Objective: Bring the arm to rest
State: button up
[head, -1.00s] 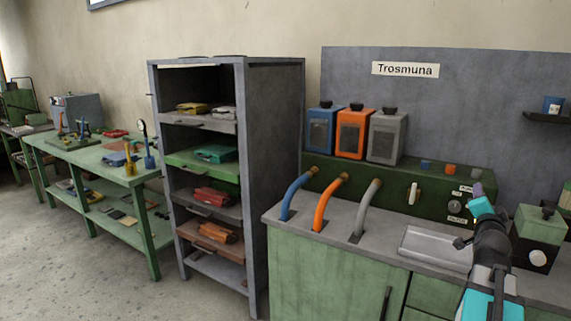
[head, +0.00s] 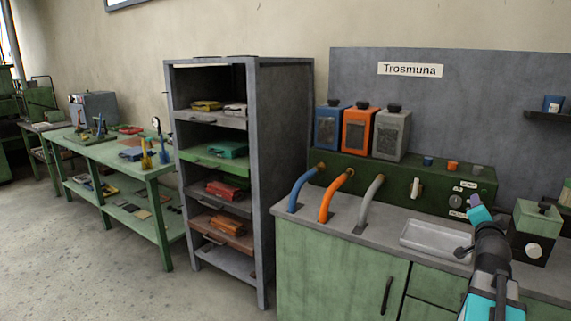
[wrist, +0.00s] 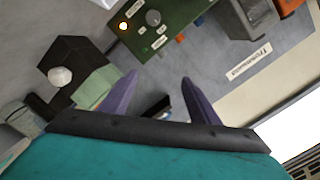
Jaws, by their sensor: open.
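My gripper (head: 476,206) is at the right of the head view, raised above the counter near the metal tray, with the arm below it. In the wrist view its two purple fingers (wrist: 160,98) stand apart with nothing between them. The gripper is open and empty. The wrist view looks toward the green control panel (wrist: 165,28) and the grey backboard.
The counter (head: 330,217) holds a shallow metal tray (head: 436,238) and a green and black box (head: 536,230) close to my gripper. Blue, orange and grey hoses rise from it. A grey shelf rack (head: 285,160) and a green table (head: 100,150) stand left, with open floor before them.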

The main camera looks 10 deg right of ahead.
jog(key=w+a+f+n+g+y, duration=0.2)
jog(key=w+a+f+n+y, duration=0.15)
jog(key=a+f, duration=0.7)
jog(key=w+a+f+n+g+y, duration=0.1)
jog(key=w+a+f+n+y, duration=0.25)
jog(key=a+f, duration=0.65)
jog(key=s+a+f+n+g+y, duration=0.2)
jog(key=s+a+f+n+g, duration=0.1)
jog(key=a+f, duration=0.7)
jog(key=s+a+f+n+g+y, duration=0.1)
jog(key=s+a+f+n+g, duration=0.15)
jog(key=a+f, duration=0.75)
jog(key=s+a+f+n+g, duration=0.5)
jog(key=s+a+f, duration=0.4)
jog(key=s+a, duration=0.2)
jog(key=s+f+g+p, duration=0.2)
jog(key=s+f, duration=0.5)
jog(key=s, duration=0.5)
jog(key=s+f+g+p, duration=0.2)
jog(key=s+f, duration=0.5)
jog(key=s, duration=0.6)
jog(key=shift+s+d+g, duration=0.2)
jog(key=shift+s+g, duration=0.1)
jog(key=shift+g, duration=0.55)
